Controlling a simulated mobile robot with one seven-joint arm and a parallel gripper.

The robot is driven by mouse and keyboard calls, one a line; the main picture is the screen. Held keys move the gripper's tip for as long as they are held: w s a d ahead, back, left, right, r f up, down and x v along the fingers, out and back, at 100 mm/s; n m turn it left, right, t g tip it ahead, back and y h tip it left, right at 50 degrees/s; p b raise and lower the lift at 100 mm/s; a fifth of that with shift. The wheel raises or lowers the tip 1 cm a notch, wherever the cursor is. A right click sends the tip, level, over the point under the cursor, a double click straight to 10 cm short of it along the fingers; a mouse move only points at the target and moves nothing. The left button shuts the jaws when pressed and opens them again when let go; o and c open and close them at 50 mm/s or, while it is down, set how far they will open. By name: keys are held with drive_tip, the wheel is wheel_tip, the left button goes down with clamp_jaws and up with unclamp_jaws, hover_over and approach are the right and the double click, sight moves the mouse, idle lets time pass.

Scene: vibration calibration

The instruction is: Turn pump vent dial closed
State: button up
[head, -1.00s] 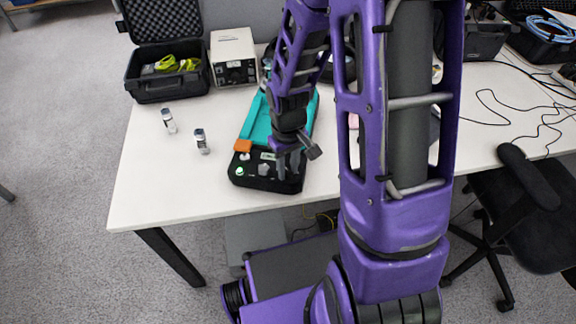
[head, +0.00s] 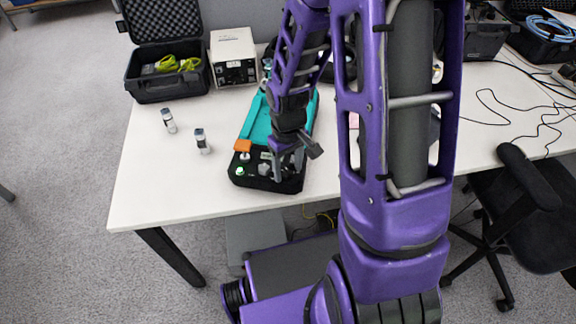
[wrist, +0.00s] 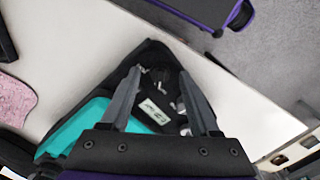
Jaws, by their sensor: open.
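The pump is a black and teal case on the white table, with a black control panel (head: 240,181) at its near end. A small grey dial (head: 264,169) stands on the panel beside a lit green button (head: 240,171); I cannot tell for sure that it is the vent dial. My gripper (head: 286,165) is open over the right part of the panel, fingers pointing down. In the wrist view, small grey knobs (wrist: 161,76) show between and near the open fingertips (wrist: 161,73); contact cannot be told. A pale label (wrist: 153,112) lies between the fingers.
Two small vials (head: 202,141) stand to the left on the table. An open black case (head: 165,85) and a white instrument box (head: 233,57) are behind. The table's front edge is close to the pump.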

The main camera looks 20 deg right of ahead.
sight(288, 170)
drive_tip(key=shift+r, duration=0.1)
wheel_tip(288, 170, up, 17)
drive_tip(key=p, duration=0.3)
drive_tip(key=shift+r, duration=0.15)
idle(0.3)
